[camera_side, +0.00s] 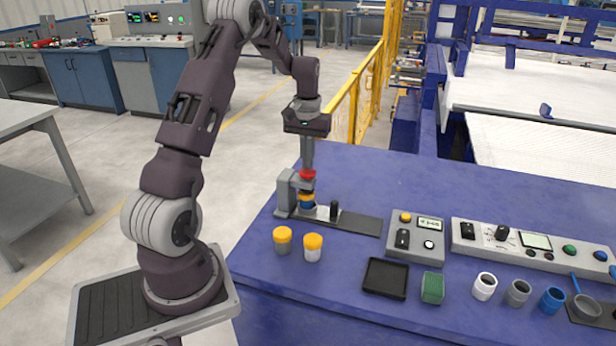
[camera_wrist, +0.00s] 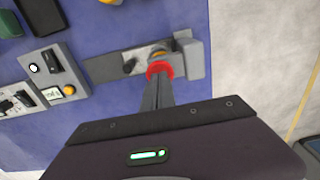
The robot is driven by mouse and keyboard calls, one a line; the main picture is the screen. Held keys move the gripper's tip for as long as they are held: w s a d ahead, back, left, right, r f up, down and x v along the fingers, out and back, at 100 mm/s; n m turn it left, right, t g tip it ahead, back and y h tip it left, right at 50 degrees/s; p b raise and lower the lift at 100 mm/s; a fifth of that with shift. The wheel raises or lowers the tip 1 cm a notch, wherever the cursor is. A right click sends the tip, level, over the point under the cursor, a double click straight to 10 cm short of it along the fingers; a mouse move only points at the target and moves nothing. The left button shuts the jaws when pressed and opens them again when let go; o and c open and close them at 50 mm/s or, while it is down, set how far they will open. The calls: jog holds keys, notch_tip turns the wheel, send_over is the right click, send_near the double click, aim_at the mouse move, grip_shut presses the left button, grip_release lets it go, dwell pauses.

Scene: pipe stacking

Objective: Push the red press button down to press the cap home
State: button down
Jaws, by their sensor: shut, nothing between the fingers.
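The red press button (camera_side: 308,175) sits on top of the grey press (camera_side: 285,194) near the table's back left edge. Under it, a yellow cap (camera_side: 307,195) shows on a blue pipe piece (camera_side: 307,205); a gap under the cap cannot be made out. My gripper (camera_side: 307,167) is shut and empty, pointing straight down over the button. Its tips appear at the button's top; whether they touch is not clear. In the wrist view the red button (camera_wrist: 160,69) shows just beyond my fingertips (camera_wrist: 158,80), which partly hide it.
A black knob (camera_side: 334,210) stands right of the press on its base plate. Two yellow-capped pieces (camera_side: 283,240) (camera_side: 313,247) stand in front. A black tray (camera_side: 386,278), a green block (camera_side: 432,288), open pipe pieces (camera_side: 484,287) and control boxes (camera_side: 415,236) lie to the right.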

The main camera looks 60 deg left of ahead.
jog(key=shift+f, duration=1.2)
dwell(0.3)
notch_tip(320, 180, up, 7)
jog(key=shift+f, duration=0.2)
jog(key=shift+r, duration=0.25)
dwell(0.5)
